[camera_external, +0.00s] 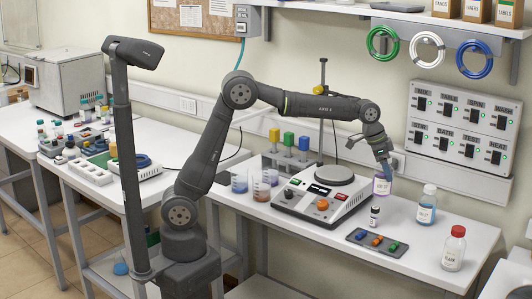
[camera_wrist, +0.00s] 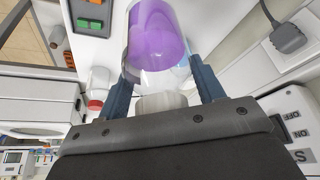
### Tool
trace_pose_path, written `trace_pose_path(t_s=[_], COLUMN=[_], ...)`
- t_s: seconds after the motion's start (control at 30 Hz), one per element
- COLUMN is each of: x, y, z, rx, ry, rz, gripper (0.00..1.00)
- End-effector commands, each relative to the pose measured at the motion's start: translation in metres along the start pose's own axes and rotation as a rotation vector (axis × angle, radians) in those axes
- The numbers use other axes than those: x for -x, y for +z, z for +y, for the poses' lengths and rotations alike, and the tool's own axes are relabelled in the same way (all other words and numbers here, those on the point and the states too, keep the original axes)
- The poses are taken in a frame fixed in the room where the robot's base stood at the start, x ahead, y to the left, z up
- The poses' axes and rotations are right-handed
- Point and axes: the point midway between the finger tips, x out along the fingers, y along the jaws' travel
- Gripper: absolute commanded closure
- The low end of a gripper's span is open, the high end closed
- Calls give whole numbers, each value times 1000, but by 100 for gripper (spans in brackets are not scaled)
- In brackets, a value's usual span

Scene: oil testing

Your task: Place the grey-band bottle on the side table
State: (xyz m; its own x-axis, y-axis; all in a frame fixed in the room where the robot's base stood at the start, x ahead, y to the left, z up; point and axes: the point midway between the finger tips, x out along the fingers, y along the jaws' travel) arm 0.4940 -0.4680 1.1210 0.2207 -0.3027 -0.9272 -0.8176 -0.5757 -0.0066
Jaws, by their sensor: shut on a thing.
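My gripper (camera_external: 386,165) points down over the bench, to the right of the hotplate. It is shut on a clear bottle with purple contents (camera_external: 381,186), taken as the grey-band bottle. In the wrist view, the purple bottle (camera_wrist: 158,40) has its pale grey cap end between the two dark blue fingers of my gripper (camera_wrist: 165,95). Whether the bottle touches the bench is unclear. Which surface is the side table is not certain; a white table (camera_external: 516,284) shows at the lower right edge.
On the bench (camera_external: 330,262) stand the hotplate (camera_external: 318,200), a small dark vial (camera_external: 375,216), a tray of coloured pieces (camera_external: 376,242), a blue-liquid bottle (camera_external: 427,205) and a red-capped bottle (camera_external: 453,248). A wall switch panel (camera_external: 463,130) is behind.

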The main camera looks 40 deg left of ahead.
Motion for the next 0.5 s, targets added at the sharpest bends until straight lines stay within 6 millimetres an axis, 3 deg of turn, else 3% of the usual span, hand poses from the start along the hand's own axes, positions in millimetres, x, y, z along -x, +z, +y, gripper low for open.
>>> trace_pose_path(t_s=[0.03, 0.2, 0.5], x=[9, 31, 68], y=[12, 57, 141], z=[-27, -100, -191], rx=[58, 244, 523], ry=[-24, -100, -213], rz=[2, -2, -2], gripper=[74, 74, 74])
